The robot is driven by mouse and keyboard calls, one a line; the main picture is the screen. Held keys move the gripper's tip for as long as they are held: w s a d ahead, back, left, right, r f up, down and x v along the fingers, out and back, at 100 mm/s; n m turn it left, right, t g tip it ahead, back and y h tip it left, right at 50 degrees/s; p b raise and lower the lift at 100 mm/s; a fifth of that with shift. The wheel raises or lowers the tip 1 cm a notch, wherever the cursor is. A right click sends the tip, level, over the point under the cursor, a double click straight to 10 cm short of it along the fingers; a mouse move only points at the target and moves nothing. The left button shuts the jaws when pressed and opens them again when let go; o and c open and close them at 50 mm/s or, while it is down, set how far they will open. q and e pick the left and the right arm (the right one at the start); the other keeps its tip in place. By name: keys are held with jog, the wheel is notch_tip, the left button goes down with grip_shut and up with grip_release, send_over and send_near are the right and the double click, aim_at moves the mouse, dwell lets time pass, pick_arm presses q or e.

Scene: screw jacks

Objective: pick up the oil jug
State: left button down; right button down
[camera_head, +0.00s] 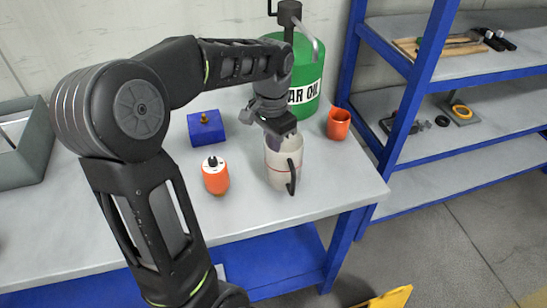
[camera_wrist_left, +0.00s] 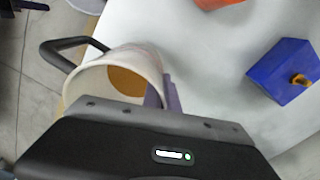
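The oil jug (camera_head: 284,168) is a whitish open jug with a black handle, standing near the front edge of the table. In the left wrist view the jug (camera_wrist_left: 112,73) shows its open mouth with an amber patch inside, and its handle points left. My left gripper (camera_head: 281,138) comes down over the jug's far rim. In the left wrist view the purple-grey fingers of the gripper (camera_wrist_left: 162,95) are at the jug's rim, seemingly one on each side of the wall. Whether they press on it is hard to see. My right gripper is out of view.
An orange bottle (camera_head: 215,176) stands left of the jug, with a blue block (camera_head: 206,128) behind it. An orange cup (camera_head: 338,124) is to the right. A green oil drum (camera_head: 308,72) with a pump stands behind. A blue-framed shelf (camera_head: 412,95) borders the table's right side.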

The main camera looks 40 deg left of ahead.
pick_arm(q)
notch_tip(320, 180, up, 7)
jog(key=shift+r, duration=0.1)
dwell(1.0)
